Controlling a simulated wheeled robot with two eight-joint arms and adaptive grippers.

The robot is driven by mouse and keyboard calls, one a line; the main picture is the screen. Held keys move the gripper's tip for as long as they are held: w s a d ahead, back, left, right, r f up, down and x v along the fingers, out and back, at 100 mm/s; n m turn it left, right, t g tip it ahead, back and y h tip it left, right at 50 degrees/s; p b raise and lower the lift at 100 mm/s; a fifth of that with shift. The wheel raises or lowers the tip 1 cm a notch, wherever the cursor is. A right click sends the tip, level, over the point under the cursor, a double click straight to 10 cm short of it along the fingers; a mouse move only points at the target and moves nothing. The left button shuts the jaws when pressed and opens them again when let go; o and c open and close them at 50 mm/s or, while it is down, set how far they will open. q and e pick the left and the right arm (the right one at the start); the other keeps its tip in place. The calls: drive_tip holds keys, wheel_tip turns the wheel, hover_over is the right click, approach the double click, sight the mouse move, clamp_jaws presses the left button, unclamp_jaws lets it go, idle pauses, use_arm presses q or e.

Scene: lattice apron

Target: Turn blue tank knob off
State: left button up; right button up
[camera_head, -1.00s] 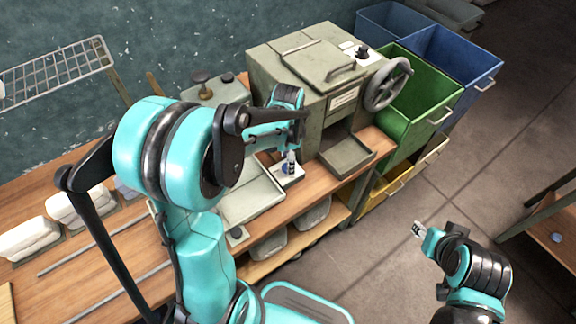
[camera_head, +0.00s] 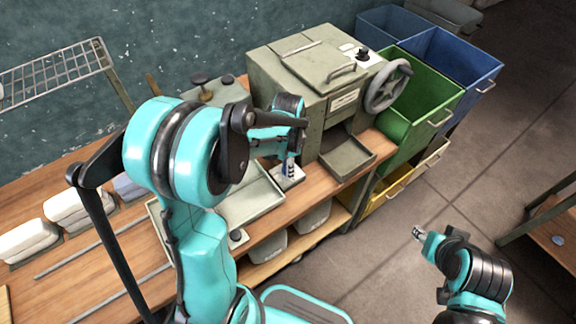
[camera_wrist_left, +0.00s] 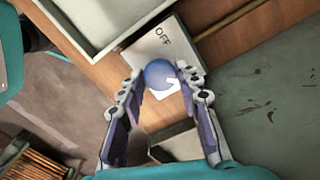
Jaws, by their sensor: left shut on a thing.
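In the head view, the plate (camera_head: 291,181) lies on the wooden bench, and the gripper hides most of the knob. My left gripper (camera_wrist_left: 158,82) is shut on the knob, its fingertips on either side of it. It also shows in the head view (camera_head: 288,168), pointing down over the plate. My right gripper (camera_head: 418,233) hangs over the floor, away from the bench, too small to show its opening.
A grey-green machine (camera_head: 312,75) with a handwheel (camera_head: 388,86) stands behind the plate. A shallow tray (camera_head: 252,203) lies close to its left. Green (camera_head: 425,95) and blue (camera_head: 462,60) bins stand right of the bench.

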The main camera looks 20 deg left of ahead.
use_arm(q)
drive_tip(key=n, duration=0.4)
drive_tip(key=shift+n, duration=0.4)
drive_tip(key=n, duration=0.4)
drive_tip(key=shift+n, duration=0.3)
drive_tip(key=n, duration=0.4)
drive_tip(key=shift+n, duration=2.1)
drive_tip(key=o, duration=1.2)
drive_tip(key=shift+c, duration=0.2)
